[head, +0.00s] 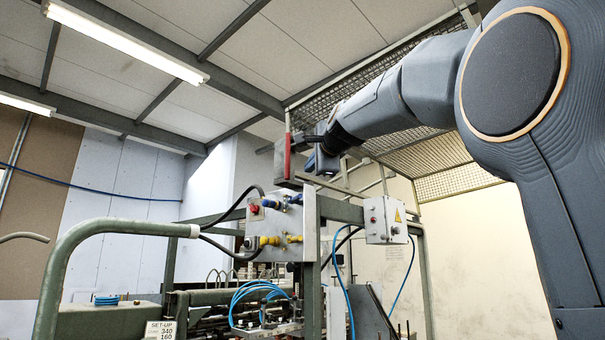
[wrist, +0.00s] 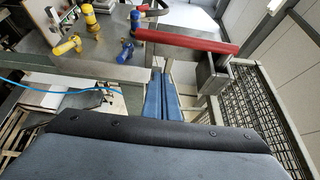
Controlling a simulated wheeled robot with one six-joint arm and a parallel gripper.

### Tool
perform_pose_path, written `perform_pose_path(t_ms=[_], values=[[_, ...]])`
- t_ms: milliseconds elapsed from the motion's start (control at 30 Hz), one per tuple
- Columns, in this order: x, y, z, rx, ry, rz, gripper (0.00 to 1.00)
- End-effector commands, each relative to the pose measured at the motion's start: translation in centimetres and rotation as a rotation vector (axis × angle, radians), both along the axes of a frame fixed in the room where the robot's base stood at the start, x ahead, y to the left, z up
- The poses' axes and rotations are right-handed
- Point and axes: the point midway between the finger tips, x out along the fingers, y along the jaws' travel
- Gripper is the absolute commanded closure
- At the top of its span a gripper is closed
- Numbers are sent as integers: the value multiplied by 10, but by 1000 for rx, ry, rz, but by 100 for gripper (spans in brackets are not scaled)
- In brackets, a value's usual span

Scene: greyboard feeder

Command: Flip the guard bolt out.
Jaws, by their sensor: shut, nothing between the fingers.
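A long red bar with a dark grey block, apparently the guard bolt, stands above the control box in the head view (head: 287,157). In the wrist view the red bar (wrist: 190,41) lies across the upper middle, its grey block (wrist: 212,72) at its right end. My gripper (head: 311,161) is close to the right of the bar in the head view. In the wrist view my gripper's blue fingers (wrist: 161,76) are together and empty, with their tips just below the bar. I cannot tell whether they touch it.
The control box (head: 277,228) carries red, blue and yellow fittings just below my gripper. Wire mesh (wrist: 262,110) runs along the right in the wrist view. Blue hoses (head: 257,293) loop lower down.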

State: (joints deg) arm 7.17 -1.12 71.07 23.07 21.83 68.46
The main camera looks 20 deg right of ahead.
Motion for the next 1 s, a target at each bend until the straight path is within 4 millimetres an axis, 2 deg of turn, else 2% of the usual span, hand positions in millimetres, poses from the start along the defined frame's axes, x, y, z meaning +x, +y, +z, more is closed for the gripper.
perform_pose_path(t_ms=[33, 200, 433, 600, 1000], values=[[-12, 1, 1, -1, -6, 1, 100], [-44, 3, 0, -1, -6, 5, 100], [-78, 2, 1, -1, -5, 4, 100], [-87, 1, 2, -1, -3, 4, 100], [-88, 1, 3, -1, -3, 4, 100]])
